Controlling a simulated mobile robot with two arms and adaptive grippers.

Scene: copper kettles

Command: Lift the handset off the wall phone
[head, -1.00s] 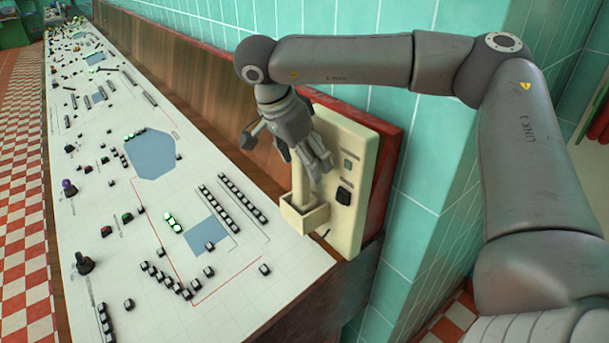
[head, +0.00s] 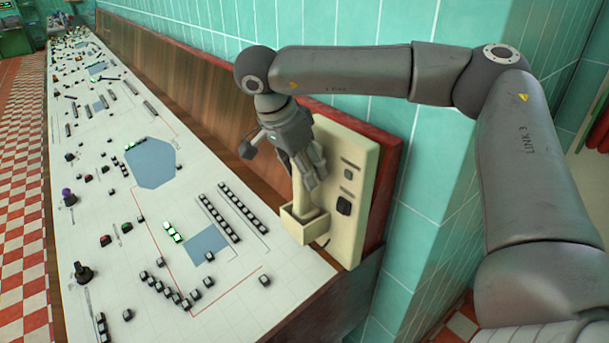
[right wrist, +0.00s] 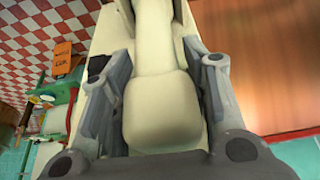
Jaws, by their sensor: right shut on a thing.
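The cream wall phone (head: 357,175) is fixed on a red-brown backing panel at the end of the console. Its cream handset (head: 299,193) stands upright with its lower end in the box-shaped cradle (head: 306,226). My right gripper (head: 308,178) is shut on the upper part of the handset and hides much of it in the head view. In the right wrist view the handset (right wrist: 162,108) lies between the two fingers of my right gripper (right wrist: 155,65), with a finger on each side. My left gripper is not in view.
The long white console (head: 110,240) with several buttons and knobs runs along the left. A wooden panel (head: 190,85) rises behind it. The teal tiled wall (head: 425,235) is close behind the phone. Free air lies above the console.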

